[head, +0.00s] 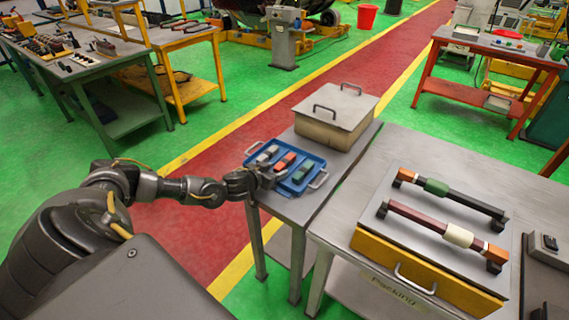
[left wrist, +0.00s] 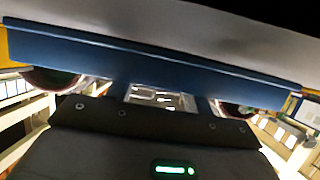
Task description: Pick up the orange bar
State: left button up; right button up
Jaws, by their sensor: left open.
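In the left wrist view, the tray's blue side (left wrist: 160,65) spans the picture in front of the gripper; the bars do not show there. My right gripper is not in view.
A lidded box (head: 335,108) stands behind the tray. The tray has metal handles at both ends. To the right, a table holds a yellow-fronted case (head: 410,270) with two long multi-coloured bars on top. The red walkway left of the tray is clear.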

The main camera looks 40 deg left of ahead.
pick_arm(q)
jog(key=shift+s+f, duration=0.1)
jog(key=shift+f, duration=0.2)
jog(key=shift+c, duration=0.2)
